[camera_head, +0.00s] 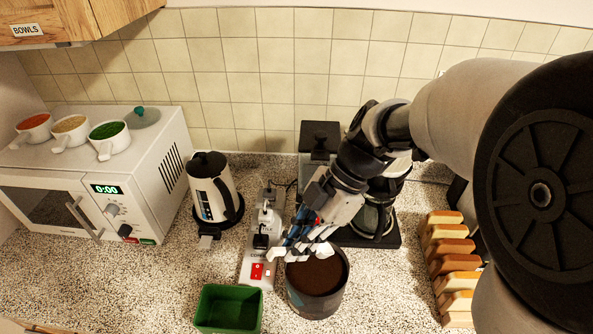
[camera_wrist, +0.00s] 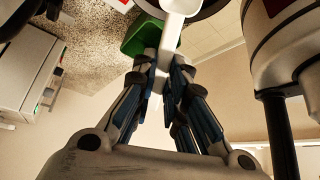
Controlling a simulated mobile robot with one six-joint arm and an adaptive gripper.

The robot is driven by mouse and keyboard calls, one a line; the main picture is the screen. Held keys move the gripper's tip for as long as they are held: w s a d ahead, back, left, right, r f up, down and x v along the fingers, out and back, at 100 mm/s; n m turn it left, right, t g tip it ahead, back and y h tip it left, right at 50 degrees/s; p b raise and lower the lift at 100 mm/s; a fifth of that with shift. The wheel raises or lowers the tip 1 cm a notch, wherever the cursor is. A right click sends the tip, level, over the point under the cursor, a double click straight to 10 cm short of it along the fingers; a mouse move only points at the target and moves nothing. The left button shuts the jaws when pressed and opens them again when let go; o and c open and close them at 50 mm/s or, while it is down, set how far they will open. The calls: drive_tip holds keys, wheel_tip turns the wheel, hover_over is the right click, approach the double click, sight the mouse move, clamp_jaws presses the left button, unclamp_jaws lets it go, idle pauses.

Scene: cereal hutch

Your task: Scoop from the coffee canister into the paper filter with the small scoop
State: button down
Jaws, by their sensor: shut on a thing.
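The coffee canister (camera_head: 318,304) is a dark round tub filled with brown coffee, on the counter at the lower middle. My gripper (camera_head: 303,248) is over its far left rim. In the wrist view my gripper (camera_wrist: 165,75) is shut on the white handle of the small scoop (camera_wrist: 180,8), whose bowl is cut off by the top edge. From the head view I cannot tell whether the scoop touches the coffee. The coffee maker (camera_head: 319,138) stands behind, partly covered by my arm. A pale edge (camera_head: 400,163) beside my arm may be the paper filter; most of it is hidden.
A green box (camera_head: 229,307) stands left of the canister. Bread slices (camera_head: 448,250) stand at the right. Bare counter lies between canister and bread.

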sight(282, 249)
drive_tip(key=shift+w+d+f+g+y, duration=0.25)
drive_tip(key=shift+d+f+y, duration=0.1)
drive_tip(key=shift+d+y, duration=0.15)
drive_tip(key=shift+w+d+f+g+y, duration=0.25)
drive_tip(key=shift+d+f+y, duration=0.15)
drive_tip(key=shift+d, duration=0.1)
drive_tip(key=shift+f+t+h, duration=0.9)
drive_tip(key=shift+f+h, duration=0.8)
drive_tip(key=shift+f, duration=2.45)
drive_tip(key=shift+s+a+r+p, duration=0.15)
drive_tip(key=shift+r+p, duration=0.7)
drive_tip(key=shift+r, duration=1)
drive_tip(key=shift+a+r+p, duration=0.25)
drive_tip(key=shift+r+p, duration=0.55)
drive_tip(key=shift+r, duration=1)
drive_tip(key=shift+s+a+r, duration=0.15)
drive_tip(key=shift+a+r, duration=0.05)
drive_tip(key=shift+r, duration=0.05)
drive_tip(key=shift+s+a+r+t+h+p, duration=0.2)
drive_tip(key=shift+s+a+t+h+p, duration=0.05)
drive_tip(key=shift+a+h+p, duration=0.25)
drive_tip(key=shift+s+a+r+t+h+p, duration=0.2)
drive_tip(key=shift+a+r+h+p, duration=0.05)
drive_tip(key=shift+a+h+p, duration=0.2)
drive_tip(key=shift+s+a+r+t+h+p, duration=0.2)
drive_tip(key=shift+s+a+t+h+p, duration=0.05)
drive_tip(key=shift+a+h+p, duration=0.25)
drive_tip(key=shift+s+a+t+h+p, duration=0.25)
drive_tip(key=shift+a+t+h+p, duration=0.1)
drive_tip(key=shift+a+p, duration=0.15)
